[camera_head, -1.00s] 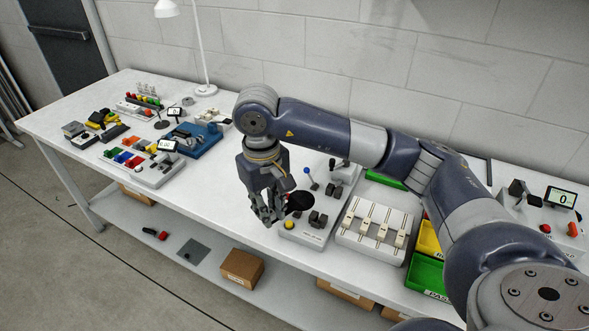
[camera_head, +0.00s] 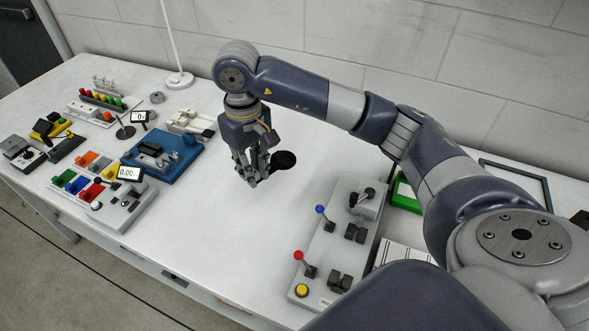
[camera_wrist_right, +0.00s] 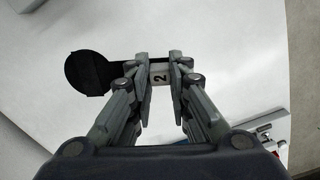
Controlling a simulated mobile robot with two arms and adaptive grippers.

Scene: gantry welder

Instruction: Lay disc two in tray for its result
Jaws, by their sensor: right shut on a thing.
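Disc two is a flat black round piece (camera_head: 284,160) with a pale tab marked 2. My right gripper (camera_head: 255,178) is shut on the tab and holds the disc above the bare white table. In the right wrist view the fingers (camera_wrist_right: 161,66) pinch the tab, and the dark disc (camera_wrist_right: 88,73) sticks out to the left. A green tray (camera_head: 403,194) shows only in part behind my right arm; its label is hidden. My left gripper is not in view.
A grey fixture with red and blue levers (camera_head: 325,238) stands right of the gripper. A blue fixture (camera_head: 150,165) and a grey unit with a display (camera_head: 122,205) stand to the left. A black frame (camera_head: 517,165) lies at back right. The middle of the table (camera_head: 215,230) is clear.

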